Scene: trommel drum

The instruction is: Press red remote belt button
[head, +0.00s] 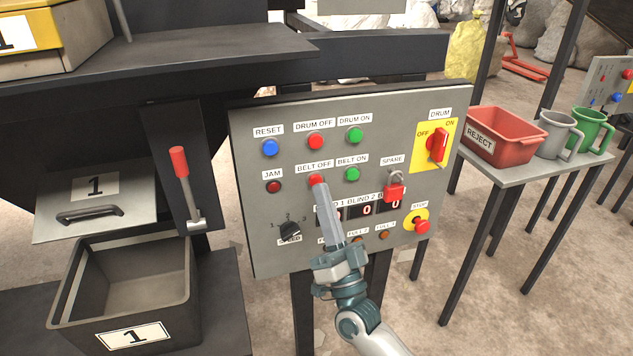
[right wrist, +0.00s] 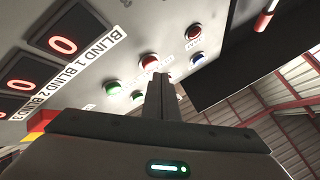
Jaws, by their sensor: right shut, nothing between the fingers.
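The grey control panel (head: 250,200) faces me with a red BELT OFF button (head: 316,179) left of the green BELT ON button (head: 352,174). My right gripper (head: 321,188) reaches up from below, shut and empty, its fingertips at the lower edge of the red BELT OFF button. In the right wrist view the red button (right wrist: 149,61) shows just beyond the shut fingertips (right wrist: 159,77). I cannot tell whether they touch it. The gripper covers part of the number displays. My left gripper is not in view.
Close by are the red DRUM OFF button (head: 316,141), the dark red JAM lamp (head: 273,187), a red SPARE padlock (head: 395,191) and a red STOP button (head: 422,226). A lever (head: 181,170) stands left of the panel. A side table at right holds a red REJECT bin (head: 503,138).

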